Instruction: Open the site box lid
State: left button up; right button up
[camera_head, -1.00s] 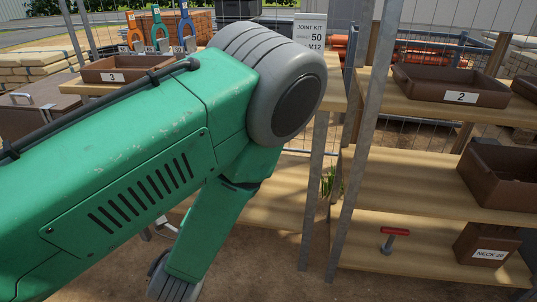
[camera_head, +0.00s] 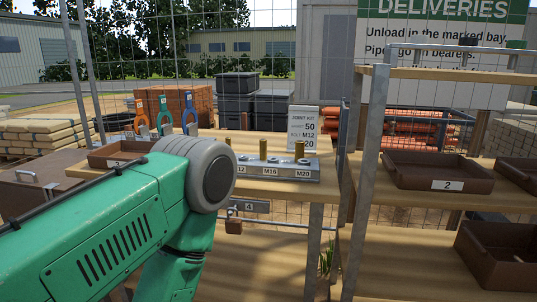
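A brown box with a flat top (camera_head: 22,197), which looks like the site box, stands at the left edge of the head view. A pale bar handle (camera_head: 26,176) shows on it. Its top looks closed, but my green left arm hides its lower and right parts. My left arm comes in from the left and bends down at a grey joint in front of the bench. Its gripper is below the picture. My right gripper does not show.
A padlock (camera_head: 234,226) hangs beneath. Shelves with a tray marked 2 (camera_head: 437,171) and metal posts (camera_head: 368,160) stand at right.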

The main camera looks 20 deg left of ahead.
aim_at(47, 172)
jog(key=u, duration=2.1)
jog(key=z, duration=0.55)
jog(key=i+j+z, duration=0.3)
jog(key=j+z, duration=0.3)
jog(key=j, duration=0.15)
jog(key=i+j+z, duration=0.3)
jog(key=j, duration=0.15)
jog(key=j+z, duration=0.35)
jog(key=k+j, duration=0.05)
jog(key=j, duration=0.05)
